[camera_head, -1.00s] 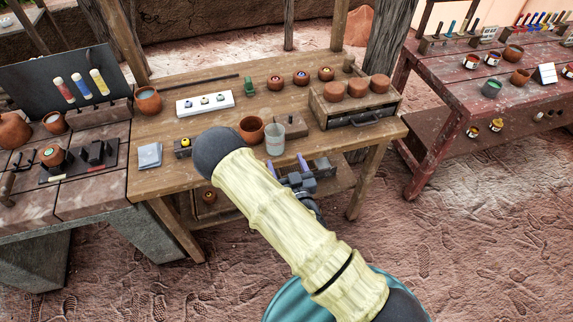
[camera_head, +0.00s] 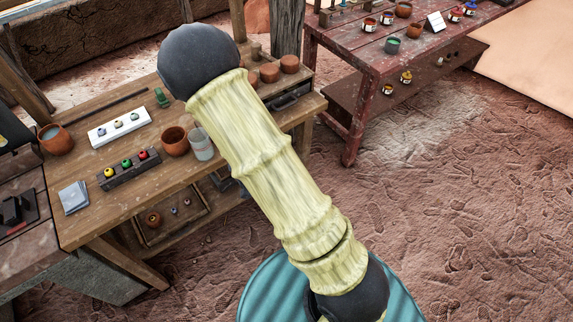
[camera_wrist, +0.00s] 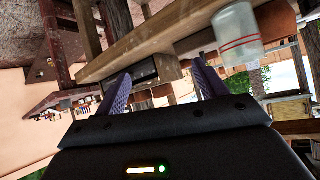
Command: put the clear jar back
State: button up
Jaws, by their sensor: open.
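The clear jar (camera_head: 202,144) stands upright on the wooden workbench (camera_head: 98,172), close beside a brown clay pot (camera_head: 175,141) near the bench's front edge. In the wrist view the jar (camera_wrist: 238,38), with red lines around it, shows at the upper right. The picture there is strongly tilted. My gripper (camera_wrist: 161,72) is open, its two purple fingers apart with nothing held between them. The jar is outside the fingers, to their upper right in that view. In the head view my arm hides the gripper.
A white tray (camera_head: 102,134), a dark holder (camera_head: 129,176) with coloured pieces and a grey-blue stack (camera_head: 73,197) lie left on the bench. A drawer box (camera_head: 293,90) with clay pots stands right. A red table (camera_head: 375,62) stands farther right; ground between is clear.

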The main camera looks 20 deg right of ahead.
jog(key=s+d+r+n+g, duration=0.1)
jog(key=s+d+r+g, duration=0.2)
jog(key=s+r, duration=0.3)
jog(key=s+d+r+n+g+y, duration=0.1)
jog(key=s+r+g, duration=0.4)
jog(key=s, duration=0.6)
jog(key=shift+d+r, duration=0.45)
jog(key=shift+d, duration=0.45)
jog(key=shift+o, duration=0.5)
